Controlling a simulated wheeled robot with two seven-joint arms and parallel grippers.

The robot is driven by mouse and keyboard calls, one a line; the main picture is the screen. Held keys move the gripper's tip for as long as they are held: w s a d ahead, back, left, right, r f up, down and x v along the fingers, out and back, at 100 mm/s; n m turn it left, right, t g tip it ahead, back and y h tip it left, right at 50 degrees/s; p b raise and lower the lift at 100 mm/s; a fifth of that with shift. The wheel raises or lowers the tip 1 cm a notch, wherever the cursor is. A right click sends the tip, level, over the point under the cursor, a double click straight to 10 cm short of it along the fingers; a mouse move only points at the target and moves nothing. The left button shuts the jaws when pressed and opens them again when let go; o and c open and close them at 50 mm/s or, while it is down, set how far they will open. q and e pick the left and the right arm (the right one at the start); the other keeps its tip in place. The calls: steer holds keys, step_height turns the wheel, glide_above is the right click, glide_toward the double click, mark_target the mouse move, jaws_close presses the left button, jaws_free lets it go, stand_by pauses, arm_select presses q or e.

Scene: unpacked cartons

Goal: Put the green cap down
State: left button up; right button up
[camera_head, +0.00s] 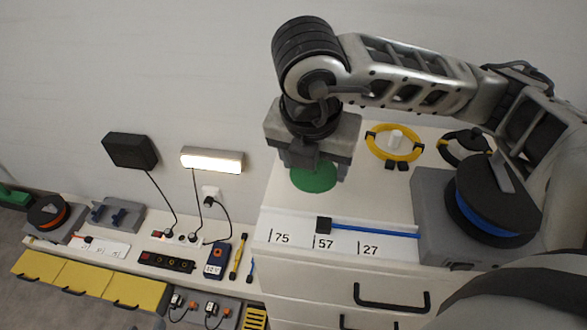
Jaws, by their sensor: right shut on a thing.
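The green cap (313,180) is a round green piece at the back left of the white cabinet top. My right gripper (312,168) points down over it and is shut on it. The fingers and gripper body hide part of the cap. I cannot tell whether the cap touches the surface. My left gripper does not show.
A label strip (278,239) marked 75, 57 and 27 lies at the cabinet's front with a blue rod (370,229). A yellow cable coil (376,150) is behind right. A grey box (430,215) with a dark reel (487,215) stands right. A lower bench (222,285) holds several tools.

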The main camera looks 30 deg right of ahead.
steer(key=w+d+f, duration=0.1)
steer(key=w+f, duration=0.2)
steer(key=w, duration=0.1)
steer(key=w+d+f, duration=0.1)
steer(key=w+f, duration=0.2)
steer(key=w, duration=0.1)
steer(key=w+d+f+b, duration=0.1)
steer(key=w+f, duration=0.2)
steer(key=w, duration=0.1)
steer(key=shift+w+d, duration=0.1)
steer(key=shift+w, duration=0.2)
steer(key=shift+w+d+f, duration=0.1)
steer(key=shift+w+f, duration=0.2)
steer(key=shift+f, duration=0.15)
step_height(320, 180, down, 3)
steer(key=shift+w, duration=0.1)
steer(key=o, duration=1)
steer(key=shift+f, duration=0.1)
